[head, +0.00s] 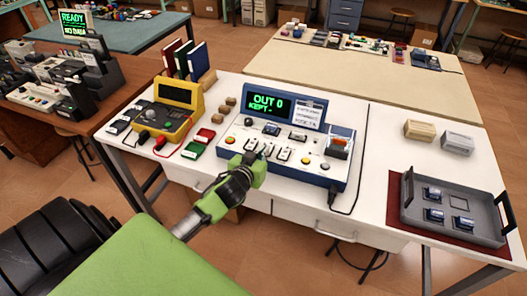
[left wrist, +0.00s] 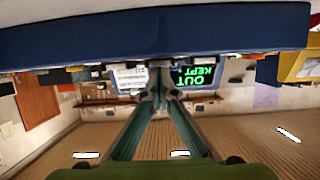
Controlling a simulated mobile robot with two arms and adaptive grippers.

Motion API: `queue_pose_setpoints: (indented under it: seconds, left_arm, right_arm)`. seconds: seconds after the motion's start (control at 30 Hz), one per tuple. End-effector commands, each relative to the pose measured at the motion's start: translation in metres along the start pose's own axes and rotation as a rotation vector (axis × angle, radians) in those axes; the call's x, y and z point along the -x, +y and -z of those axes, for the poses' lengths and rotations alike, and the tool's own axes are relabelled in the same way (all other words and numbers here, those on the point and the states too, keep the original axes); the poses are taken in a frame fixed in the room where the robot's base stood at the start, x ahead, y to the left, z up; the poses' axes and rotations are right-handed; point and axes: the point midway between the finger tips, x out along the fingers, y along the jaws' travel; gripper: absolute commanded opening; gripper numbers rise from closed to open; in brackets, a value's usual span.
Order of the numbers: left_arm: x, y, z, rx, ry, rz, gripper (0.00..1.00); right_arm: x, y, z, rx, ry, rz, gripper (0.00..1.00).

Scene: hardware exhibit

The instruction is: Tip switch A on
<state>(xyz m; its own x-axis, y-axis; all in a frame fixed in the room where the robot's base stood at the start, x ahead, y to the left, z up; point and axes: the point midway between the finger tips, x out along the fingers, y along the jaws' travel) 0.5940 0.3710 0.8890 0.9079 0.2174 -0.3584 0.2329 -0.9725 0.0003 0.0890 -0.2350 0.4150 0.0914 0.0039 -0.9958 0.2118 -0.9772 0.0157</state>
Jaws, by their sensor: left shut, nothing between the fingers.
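The blue-and-white console (head: 332,172) stands on the white table, its display (head: 267,104) reading "OUT 0" and "KEPT -". A row of small switches (head: 283,153) sits on its white front panel. Their letters are too small to read, so I cannot tell which is switch A. My left gripper (head: 257,156) is shut and empty at the panel's front, by the left and middle switches, partly hiding them. I cannot tell if it touches one. In the left wrist view its fingertips (left wrist: 160,88) meet before the panel, and the display (left wrist: 197,75) appears upside down. My right gripper is not in view.
A yellow meter (head: 179,96) with leads and red and green blocks (head: 199,142) lie left of the console. A black cable runs down its right side. A grey tray (head: 456,233) on a red mat stands at right. Bare table lies between console and tray.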

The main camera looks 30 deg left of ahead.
Motion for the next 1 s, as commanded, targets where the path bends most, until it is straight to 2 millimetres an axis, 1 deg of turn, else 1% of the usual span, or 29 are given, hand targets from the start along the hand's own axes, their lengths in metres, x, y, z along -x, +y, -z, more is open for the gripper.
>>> queue_pose_setpoints:
  seconds: [0.27, 0.37, 0.5, 0.53, 0.57, 0.73, 0.83, 0.93, 1.0]
  left_arm:
    - [0.0, 0.0, -0.002, 0.001, 0.002, 0.0, 0.0]
    - [-0.002, 0.001, -0.007, 0.004, 0.019, -0.001, 0.0]
    - [-0.004, 0.001, -0.019, 0.006, 0.072, -0.002, 0.0]
    - [-0.003, 0.001, -0.015, 0.004, 0.081, -0.001, 0.0]
    - [-0.002, 0.001, -0.009, 0.002, 0.079, -0.001, 0.0]
    - [-0.001, 0.001, -0.009, 0.002, 0.075, -0.002, 0.0]
    - [-0.001, 0.001, -0.004, 0.002, 0.076, -0.002, 0.0]
    - [0.001, 0.0, 0.008, 0.002, 0.077, -0.003, 0.0]
    - [0.002, 0.0, 0.019, 0.001, 0.079, -0.003, 0.0]
  right_arm:
    - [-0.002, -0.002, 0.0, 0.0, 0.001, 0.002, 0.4]
    - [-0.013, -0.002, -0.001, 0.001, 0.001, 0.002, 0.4]
    - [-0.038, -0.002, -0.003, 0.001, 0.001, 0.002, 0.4]
    - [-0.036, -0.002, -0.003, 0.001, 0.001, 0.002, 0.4]
    - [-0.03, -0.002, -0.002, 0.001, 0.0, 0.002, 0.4]
    - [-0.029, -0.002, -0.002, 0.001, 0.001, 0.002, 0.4]
    - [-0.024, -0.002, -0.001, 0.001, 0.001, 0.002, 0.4]
    - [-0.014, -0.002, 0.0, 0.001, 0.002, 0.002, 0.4]
    - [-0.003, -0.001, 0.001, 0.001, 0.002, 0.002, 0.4]
